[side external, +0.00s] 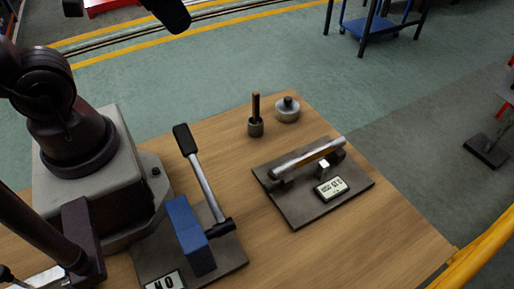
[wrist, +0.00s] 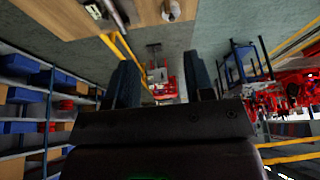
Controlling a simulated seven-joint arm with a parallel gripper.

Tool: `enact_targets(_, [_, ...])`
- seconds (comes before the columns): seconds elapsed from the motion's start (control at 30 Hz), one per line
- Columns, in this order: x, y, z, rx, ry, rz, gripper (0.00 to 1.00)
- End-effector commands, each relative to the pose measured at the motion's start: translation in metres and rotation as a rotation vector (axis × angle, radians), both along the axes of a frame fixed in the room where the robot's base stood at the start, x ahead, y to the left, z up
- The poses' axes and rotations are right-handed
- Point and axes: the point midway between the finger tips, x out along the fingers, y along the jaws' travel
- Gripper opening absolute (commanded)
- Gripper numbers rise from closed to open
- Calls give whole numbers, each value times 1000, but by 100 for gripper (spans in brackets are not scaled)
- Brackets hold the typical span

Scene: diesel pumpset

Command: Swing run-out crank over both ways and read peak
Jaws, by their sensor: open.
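A dark plate (side external: 310,200) on the wooden table carries a pale metal bar or shaft (side external: 308,158) lying across supports. A small display (side external: 331,188) sits on its front part; its digits are too small to read surely. To its left, a metal lever with a black grip (side external: 202,170) leans up from a second plate (side external: 232,252) beside a blue block (side external: 189,235). I cannot tell which of these is the run-out crank. My gripper (wrist: 162,82) shows in the wrist view with two dark fingers apart and nothing between them. Its fingertips are not in the side view.
A small dark pin in a round base (side external: 255,118) and a round metal piece with a knob (side external: 287,109) stand at the table's back. A label (side external: 165,283) lies at the front left. The wooden table (side external: 370,240) is clear at right. Shelves (wrist: 40,95) show in the wrist view.

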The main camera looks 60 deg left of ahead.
Motion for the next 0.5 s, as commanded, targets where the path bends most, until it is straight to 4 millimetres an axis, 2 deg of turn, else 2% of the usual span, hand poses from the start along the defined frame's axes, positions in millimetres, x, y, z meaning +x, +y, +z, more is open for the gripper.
enact_targets(0.13, [8, 9, -41, 74, 213, 20, 48])
enact_targets(0.23, [12, 12, -71, 136, 364, -80, 48])
enact_targets(0.37, [15, 9, -109, 178, 533, -351, 48])
enact_targets(0.5, [17, -5, -145, 152, 637, -766, 48])
